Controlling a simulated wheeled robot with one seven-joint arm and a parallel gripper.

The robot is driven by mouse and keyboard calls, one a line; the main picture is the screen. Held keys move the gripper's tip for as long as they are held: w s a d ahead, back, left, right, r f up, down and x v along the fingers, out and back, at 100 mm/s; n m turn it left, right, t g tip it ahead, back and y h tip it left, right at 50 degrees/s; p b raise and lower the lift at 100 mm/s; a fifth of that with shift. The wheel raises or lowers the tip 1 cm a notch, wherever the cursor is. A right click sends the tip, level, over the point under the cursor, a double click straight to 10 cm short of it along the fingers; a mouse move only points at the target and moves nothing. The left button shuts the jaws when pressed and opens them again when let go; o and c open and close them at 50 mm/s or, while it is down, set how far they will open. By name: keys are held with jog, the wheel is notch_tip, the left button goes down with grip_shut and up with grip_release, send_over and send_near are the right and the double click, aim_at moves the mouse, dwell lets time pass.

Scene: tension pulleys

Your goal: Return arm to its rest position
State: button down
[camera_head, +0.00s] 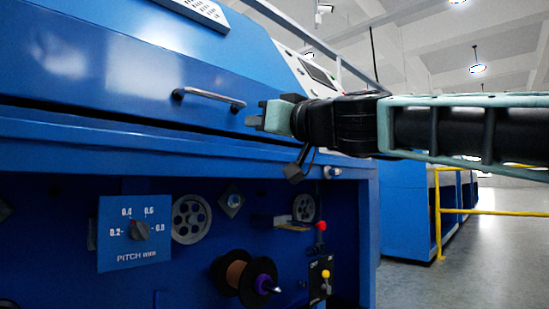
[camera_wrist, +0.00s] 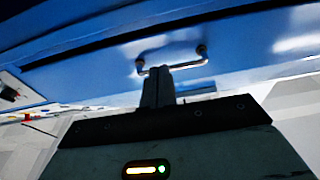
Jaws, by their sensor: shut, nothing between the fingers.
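My arm reaches in from the right in the head view, and my gripper (camera_head: 262,116) is at its left end, in front of the blue machine's upper edge. The gripper is shut and empty. Its fingers show in the wrist view (camera_wrist: 158,88) as a dark pair held together. A metal bar handle (camera_head: 210,97) on the blue cover (camera_head: 130,60) is just left of the gripper. In the wrist view the handle (camera_wrist: 190,64) appears beyond the fingertips. I cannot tell whether the fingers touch it.
Below the cover, an open bay holds a pitch dial panel (camera_head: 134,234), two grey pulleys (camera_head: 191,219), a spool with brown winding (camera_head: 238,275) and a lever panel with a yellow knob (camera_head: 326,275). Yellow rails (camera_head: 437,215) stand at right, beside open grey floor (camera_head: 490,250).

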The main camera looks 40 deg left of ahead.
jog(key=shift+s+d+f+b, duration=0.2)
jog(key=shift+d+f+b, duration=1.15)
jog(key=shift+d+f, duration=0.55)
